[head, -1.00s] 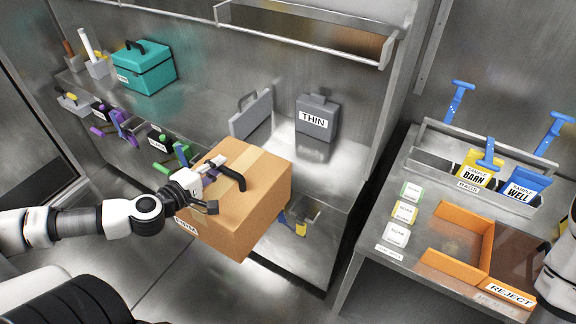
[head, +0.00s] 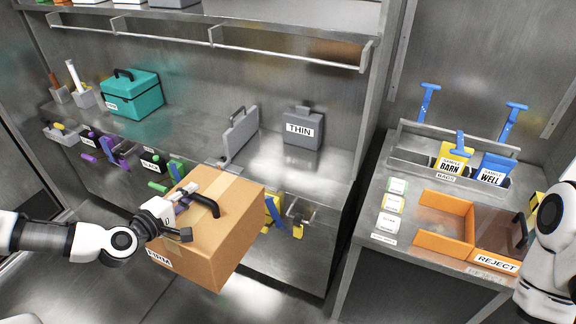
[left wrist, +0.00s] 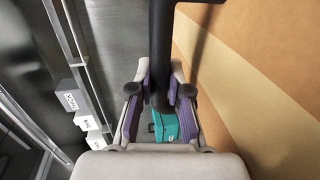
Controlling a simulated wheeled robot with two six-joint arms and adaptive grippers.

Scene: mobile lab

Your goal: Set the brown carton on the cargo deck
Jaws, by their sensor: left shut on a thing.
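The brown carton (head: 215,235) is a cardboard box with a tape strip, a black top handle (head: 204,198) and a partly hidden label on its front. My left gripper (head: 182,202) is shut on the carton's handle and holds the box in the air in front of the steel shelf. In the left wrist view the dark handle (left wrist: 161,60) runs between the purple-padded fingers, with the carton's side (left wrist: 255,80) on the right. My right arm shows at the right edge of the head view, but its gripper fingers cannot be made out. I cannot tell which surface is the cargo deck.
The steel shelf (head: 190,128) bears a teal case (head: 134,96), a grey panel (head: 241,135) and a grey THIN case (head: 303,128). Tools hang along its front edge. A bench at right holds a bag rack (head: 400,165) and an orange REJECT tray (head: 444,241). Bare shelf lies around the THIN case.

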